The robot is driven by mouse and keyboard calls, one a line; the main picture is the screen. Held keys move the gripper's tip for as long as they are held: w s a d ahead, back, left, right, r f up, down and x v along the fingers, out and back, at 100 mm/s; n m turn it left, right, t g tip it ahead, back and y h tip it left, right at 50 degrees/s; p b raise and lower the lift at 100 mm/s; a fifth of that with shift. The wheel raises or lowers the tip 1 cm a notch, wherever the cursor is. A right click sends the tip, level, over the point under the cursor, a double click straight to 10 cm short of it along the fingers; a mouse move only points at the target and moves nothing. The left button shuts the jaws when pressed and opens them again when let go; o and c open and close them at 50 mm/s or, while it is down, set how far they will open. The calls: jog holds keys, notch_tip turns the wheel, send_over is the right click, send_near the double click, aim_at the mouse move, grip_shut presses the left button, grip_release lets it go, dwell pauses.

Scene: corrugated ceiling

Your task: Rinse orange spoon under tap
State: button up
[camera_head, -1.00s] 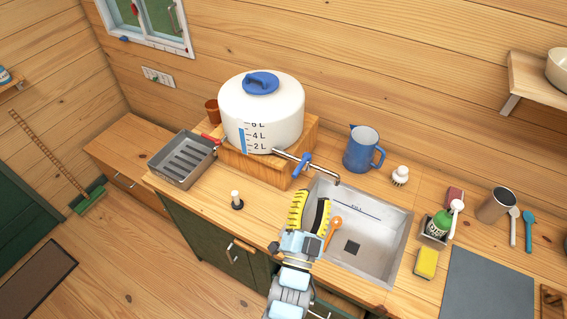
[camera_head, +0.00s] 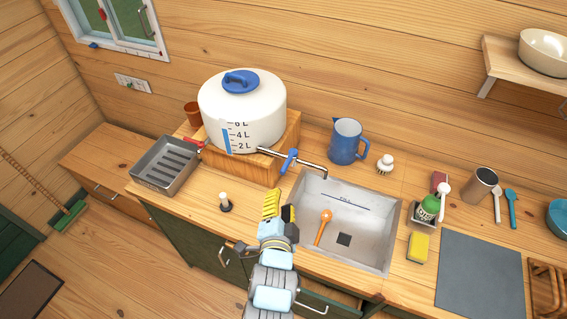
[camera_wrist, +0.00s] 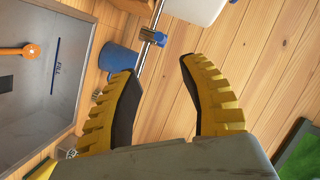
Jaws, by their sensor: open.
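The orange spoon (camera_head: 323,227) lies in the metal sink (camera_head: 372,251), against its left part, near the dark square drain. Its orange end also shows at the left edge of the wrist view (camera_wrist: 24,50). The tap (camera_head: 303,161) is a metal pipe with a blue handle (camera_head: 289,160), running from the white water tank (camera_head: 243,110) to over the sink's back left corner. My gripper (camera_head: 279,208) is open and empty, above the counter just left of the sink. In the wrist view its yellow fingers (camera_wrist: 160,85) are spread wide with nothing between them.
A blue jug (camera_head: 345,142) and a white brush (camera_head: 386,164) stand behind the sink. A small white-topped peg (camera_head: 225,201) stands left of my gripper. A ridged metal tray (camera_head: 165,165) is farther left.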

aim_at(288, 162)
jog(key=b+x, duration=0.6)
jog(key=x, duration=1)
jog(key=shift+w, duration=0.25)
dwell(0.3)
jog(key=shift+f, duration=0.1)
grip_shut()
